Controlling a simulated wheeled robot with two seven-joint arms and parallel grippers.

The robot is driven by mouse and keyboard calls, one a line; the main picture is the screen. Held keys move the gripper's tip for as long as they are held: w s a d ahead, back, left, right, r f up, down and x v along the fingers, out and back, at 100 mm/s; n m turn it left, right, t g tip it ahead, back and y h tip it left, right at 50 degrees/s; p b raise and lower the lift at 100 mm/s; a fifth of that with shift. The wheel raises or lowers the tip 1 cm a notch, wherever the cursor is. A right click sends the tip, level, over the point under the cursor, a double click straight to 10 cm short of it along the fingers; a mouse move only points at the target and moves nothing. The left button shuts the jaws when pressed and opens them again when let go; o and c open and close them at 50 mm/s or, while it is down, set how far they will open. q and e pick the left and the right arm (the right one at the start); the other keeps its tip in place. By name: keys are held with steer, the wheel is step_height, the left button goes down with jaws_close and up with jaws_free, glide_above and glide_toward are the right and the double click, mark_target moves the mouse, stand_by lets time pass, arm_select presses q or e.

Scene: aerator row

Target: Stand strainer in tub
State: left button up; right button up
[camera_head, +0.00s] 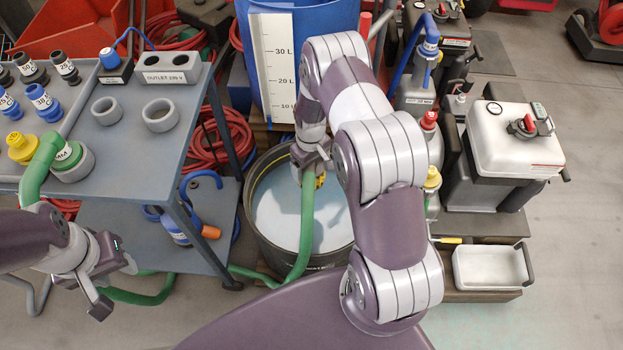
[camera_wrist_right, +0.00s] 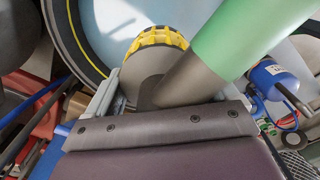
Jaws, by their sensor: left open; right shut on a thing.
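My right gripper (camera_head: 312,168) is shut on the strainer, whose yellow ribbed end (camera_head: 320,180) shows beside the fingers. In the right wrist view the strainer's yellow cage and grey body (camera_wrist_right: 150,70) stick out past the jaw. The green hose (camera_head: 306,225) runs from it down across the tub. The black round tub (camera_head: 248,215) with pale liquid stands below the gripper. The strainer appears over the tub's far part; I cannot tell whether it touches the liquid. My left gripper (camera_head: 112,287) is open and empty, left of the tub.

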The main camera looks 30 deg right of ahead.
step_height(320, 180, down, 41)
steer(key=b, duration=3.2)
steer(key=shift+d+r, duration=0.1)
steer(key=shift+f+b, duration=0.55)
steer(key=o, duration=0.9)
steer(key=shift+o, duration=0.9)
step_height(320, 180, up, 13)
steer(key=p, duration=0.8)
steer(key=shift+f, duration=0.15)
